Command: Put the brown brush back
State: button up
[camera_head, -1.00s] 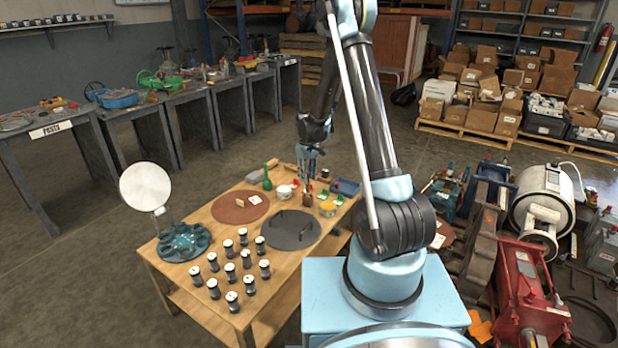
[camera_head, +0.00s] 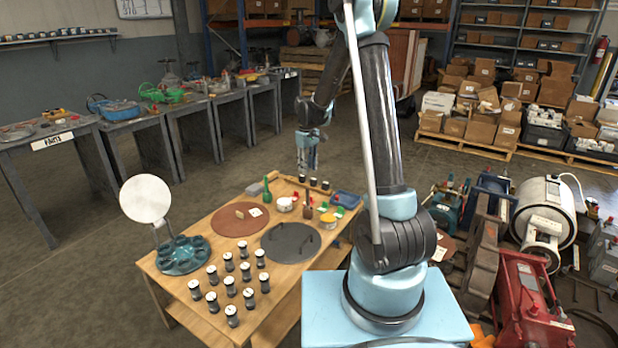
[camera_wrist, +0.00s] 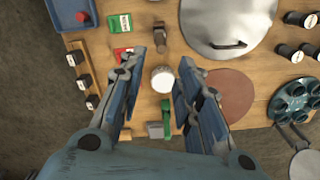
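An upright brown object (camera_head: 307,208), which looks like the brown brush, stands on the wooden table beside the dark round lid. In the wrist view the brown brush (camera_wrist: 161,38) shows from above, near the lid's edge. A similar green object (camera_head: 266,189) stands farther left, and it also shows in the wrist view (camera_wrist: 166,118). My gripper (camera_head: 307,165) hangs above the table's far end. In the wrist view my gripper (camera_wrist: 172,62) is open and empty, with its fingers well apart. A white round pot (camera_wrist: 163,79) lies below, between the fingers, and the brown brush lies beyond the fingertips.
The round lid (camera_wrist: 228,12) with handles and a brown disc (camera_head: 239,218) cover much of the table (camera_head: 180,292). Several black-and-white jars (camera_head: 229,262) stand in front. A small rack (camera_wrist: 82,75) of jars and a blue tray (camera_head: 346,199) sit at the far end.

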jog(key=s+d+r+m, duration=0.1)
jog(key=s+d+r, duration=0.35)
jog(key=s, duration=0.25)
jog(key=s+d+r+m+t, duration=0.1)
jog(key=s+d+r, duration=0.2)
jog(key=s+r, duration=0.25)
jog(key=s+d+r+m, duration=0.1)
jog(key=s+d+r, duration=0.3)
jog(key=s, duration=0.4)
jog(key=s+d+f+m, duration=0.2)
jog(key=s+d+f, duration=0.1)
jog(key=s, duration=0.7)
jog(key=s+d+f+m+t, duration=0.1)
jog(key=s+d+f+m, duration=0.1)
jog(key=s, duration=0.8)
notch_tip(320, 180, down, 2)
jog(key=shift+s+d+f, duration=0.1)
jog(key=shift+s+d, duration=0.25)
jog(key=shift+d, duration=0.35)
jog(key=shift+w+f, duration=0.2)
jog(key=shift+w, duration=0.3)
